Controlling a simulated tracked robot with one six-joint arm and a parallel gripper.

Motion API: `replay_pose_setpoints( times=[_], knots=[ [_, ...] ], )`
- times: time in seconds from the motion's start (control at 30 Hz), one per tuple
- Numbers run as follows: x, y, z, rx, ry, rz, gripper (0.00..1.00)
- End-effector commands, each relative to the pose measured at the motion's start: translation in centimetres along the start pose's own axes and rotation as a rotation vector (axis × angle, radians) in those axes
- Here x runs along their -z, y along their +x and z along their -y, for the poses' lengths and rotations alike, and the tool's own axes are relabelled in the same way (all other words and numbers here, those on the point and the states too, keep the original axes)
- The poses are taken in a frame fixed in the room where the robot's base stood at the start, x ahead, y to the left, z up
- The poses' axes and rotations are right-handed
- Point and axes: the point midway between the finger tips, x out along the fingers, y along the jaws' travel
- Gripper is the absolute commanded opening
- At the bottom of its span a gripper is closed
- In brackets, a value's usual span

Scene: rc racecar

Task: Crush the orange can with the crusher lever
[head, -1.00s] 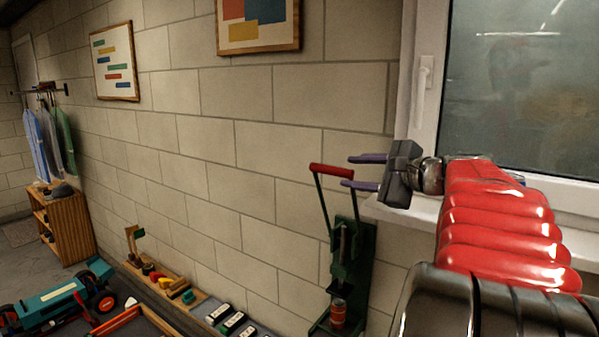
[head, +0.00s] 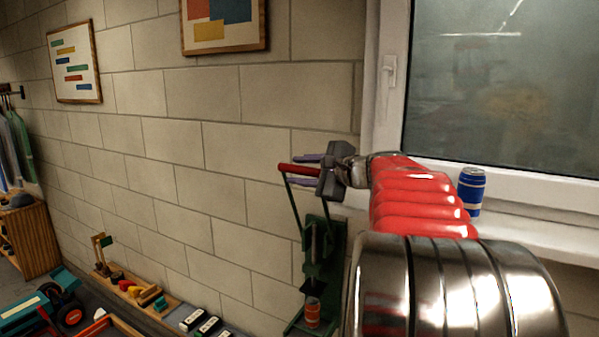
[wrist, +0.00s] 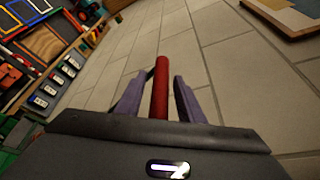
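The green can crusher (head: 322,255) stands against the wall with its lever arms raised. Its red lever handle (head: 288,168) is at the top. The orange can (head: 312,314) stands upright and uncrushed at the crusher's base. My gripper (head: 300,170) is at the handle, with its purple fingers above and below it in the head view. In the wrist view, the red handle (wrist: 160,92) lies between the two fingers of my gripper (wrist: 161,78), with a narrow gap on each side. The gripper is open around it.
A blue can (head: 471,192) stands on the window sill (head: 520,225) behind my arm. Low at the left are a wooden tray of tools (head: 140,290), small dark boxes (head: 200,320) and a teal toy car (head: 40,308). The wall (head: 240,200) is close behind the crusher.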

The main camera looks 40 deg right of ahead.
Motion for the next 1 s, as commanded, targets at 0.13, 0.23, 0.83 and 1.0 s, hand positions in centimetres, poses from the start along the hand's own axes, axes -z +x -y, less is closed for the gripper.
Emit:
replay_pose_setpoints(
  times=[0.13,0.23,0.83,1.0],
  knots=[
    [-0.03,0.00,-0.01,0.000,0.000,0.000,0.24],
    [-0.03,0.00,-0.01,0.000,0.000,0.001,0.17],
    [-0.25,-0.06,-0.14,0.000,0.000,0.000,0.00],
    [-0.11,0.00,-0.10,0.003,-0.005,0.000,0.00]
  ],
)
